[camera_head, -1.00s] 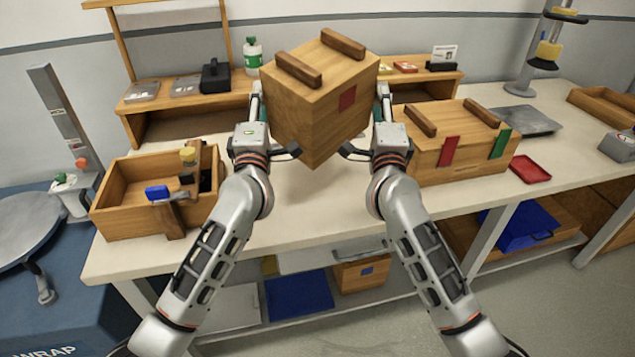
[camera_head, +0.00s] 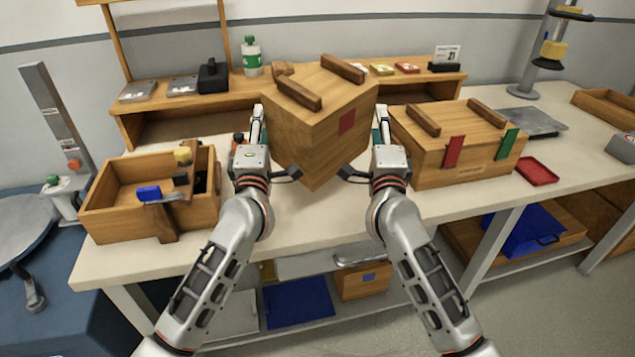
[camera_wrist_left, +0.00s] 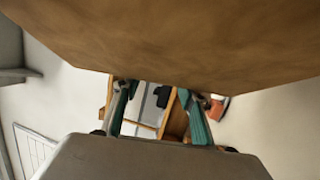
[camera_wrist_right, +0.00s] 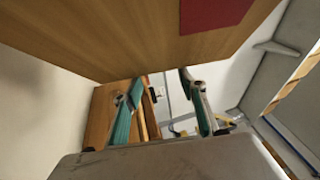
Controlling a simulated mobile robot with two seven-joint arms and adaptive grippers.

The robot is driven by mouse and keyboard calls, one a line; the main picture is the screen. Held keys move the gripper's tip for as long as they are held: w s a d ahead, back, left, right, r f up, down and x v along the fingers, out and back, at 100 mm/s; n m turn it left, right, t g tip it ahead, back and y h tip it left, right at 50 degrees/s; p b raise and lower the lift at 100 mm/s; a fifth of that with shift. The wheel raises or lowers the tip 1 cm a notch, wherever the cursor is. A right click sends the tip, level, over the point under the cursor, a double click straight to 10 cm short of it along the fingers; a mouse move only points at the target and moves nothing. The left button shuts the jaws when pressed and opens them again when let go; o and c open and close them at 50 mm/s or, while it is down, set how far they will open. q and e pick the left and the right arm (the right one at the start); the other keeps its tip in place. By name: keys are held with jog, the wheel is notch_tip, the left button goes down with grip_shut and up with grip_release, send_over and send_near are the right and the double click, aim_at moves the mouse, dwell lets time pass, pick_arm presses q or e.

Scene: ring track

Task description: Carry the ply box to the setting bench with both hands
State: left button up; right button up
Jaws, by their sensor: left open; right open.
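The ply box (camera_head: 310,125), a wooden cube with two dark battens on its lid and a red patch, is up in front of me above the pale bench (camera_head: 300,215), a corner towards me. My left gripper (camera_head: 257,125) is at its left side and my right gripper (camera_head: 383,125) at its right side. Both have their jaws open, with the box between the two hands. The wrist views show parted teal fingers below the box wall (camera_wrist_left: 160,50), (camera_wrist_right: 120,40); contact is hard to tell. No label shows whether this is the setting bench.
A second lidded wooden box (camera_head: 460,150) with red and green tabs stands right on the bench. An open tool crate (camera_head: 105,213) stands left. A shelf (camera_head: 150,118) with a green bottle (camera_head: 252,58) is behind. A red tray (camera_head: 537,171) lies right.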

pick_arm(q)
jog(key=shift+s+d+r+h, duration=0.1)
jog(key=shift+d+r+h, duration=0.1)
jog(key=shift+d, duration=0.25)
jog(key=shift+s+d+r+h, duration=0.1)
jog(key=shift+d+h, duration=0.1)
jog(key=shift+d, duration=0.2)
pick_arm(e)
jog(key=shift+s+a+r+y, duration=0.1)
jog(key=shift+s+a+y, duration=0.1)
jog(key=shift+a, duration=0.3)
jog(key=shift+s+a+r+y, duration=0.1)
jog(key=shift+a+y, duration=0.1)
jog(key=shift+a, duration=0.25)
pick_arm(q)
jog(key=shift+a, duration=0.65)
jog(key=o, duration=0.5)
jog(key=shift+a, duration=0.4)
pick_arm(e)
jog(key=d, duration=0.3)
pick_arm(q)
jog(key=shift+a+f, duration=0.15)
jog(key=shift+a, duration=0.4)
pick_arm(e)
jog(key=o, duration=0.5)
jog(key=shift+w+d, duration=0.1)
